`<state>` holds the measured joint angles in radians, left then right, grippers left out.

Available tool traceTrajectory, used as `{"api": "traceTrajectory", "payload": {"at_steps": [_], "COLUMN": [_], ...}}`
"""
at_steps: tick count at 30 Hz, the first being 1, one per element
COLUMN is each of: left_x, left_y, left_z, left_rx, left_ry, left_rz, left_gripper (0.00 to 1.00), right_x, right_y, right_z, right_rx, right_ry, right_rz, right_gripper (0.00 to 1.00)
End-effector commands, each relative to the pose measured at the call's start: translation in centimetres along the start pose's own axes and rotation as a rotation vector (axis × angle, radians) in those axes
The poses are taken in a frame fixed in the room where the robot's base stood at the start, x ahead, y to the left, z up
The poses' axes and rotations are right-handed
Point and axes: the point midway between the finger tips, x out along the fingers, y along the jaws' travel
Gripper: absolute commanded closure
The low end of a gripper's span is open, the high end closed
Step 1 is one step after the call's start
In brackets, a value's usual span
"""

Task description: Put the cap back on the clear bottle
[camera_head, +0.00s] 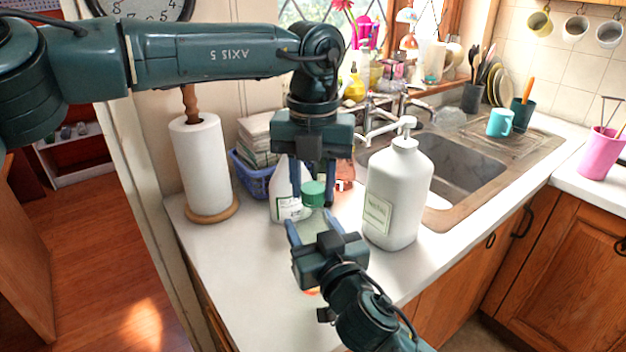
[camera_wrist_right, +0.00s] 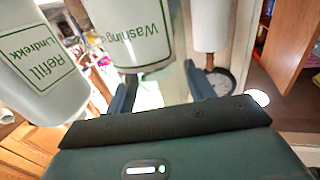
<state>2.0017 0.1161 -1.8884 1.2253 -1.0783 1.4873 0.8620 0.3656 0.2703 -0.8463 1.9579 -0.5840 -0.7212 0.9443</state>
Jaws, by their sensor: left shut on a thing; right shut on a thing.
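A green cap (camera_head: 314,192) is between the fingers of my left gripper (camera_head: 316,190), which is shut on it and points down. My right gripper (camera_head: 314,235) is just below, shut on the clear bottle (camera_head: 316,226). The bottle is see-through and mostly hidden by the gripper. The cap is over the bottle's top; I cannot tell whether they touch. In the right wrist view, the fingers of my right gripper (camera_wrist_right: 160,88) show with a bright, pale area between them. The bottle's outline is hard to make out there.
A large white pump bottle (camera_head: 397,195) stands close on the right. A white labelled bottle (camera_head: 284,192) is just behind the left gripper. A paper towel roll (camera_head: 203,165) stands left. The sink (camera_head: 465,165) is at the right. The front counter (camera_head: 250,270) is clear.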

Motion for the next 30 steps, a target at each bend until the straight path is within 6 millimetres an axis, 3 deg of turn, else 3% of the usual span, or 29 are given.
{"api": "traceTrajectory", "payload": {"at_steps": [3, 8, 21, 26, 27, 30], "left_x": [-0.02, 0.02, 0.11, 0.04, 0.05, 0.05], "left_y": [0.00, 0.00, -0.01, 0.01, 0.01, 0.01], "left_z": [0.01, 0.01, -0.01, 0.00, 0.00, 0.00], "left_rx": [0.000, 0.071, 0.980, 0.991, 0.991, 0.990], "left_ry": [-0.001, 0.000, 0.000, 0.000, 0.000, 0.000], "left_rz": [0.000, 0.000, -0.003, 0.000, 0.000, 0.000], "left_gripper": [0.93, 0.93, 0.93, 0.93, 0.63, 0.55], "right_x": [0.00, 0.00, -0.01, 0.00, 0.00, 0.00], "right_y": [0.00, 0.00, -0.01, -0.01, -0.01, -0.01], "right_z": [0.02, 0.02, 0.02, 0.02, 0.02, 0.02], "right_rx": [0.000, 0.000, 0.000, 0.000, 0.000, 0.000], "right_ry": [0.000, 0.000, 0.000, -0.001, -0.001, -0.001], "right_rz": [0.000, 0.000, 0.000, 0.000, 0.000, 0.000], "right_gripper": [1.00, 1.00, 1.00, 1.00, 1.00, 1.00]}}
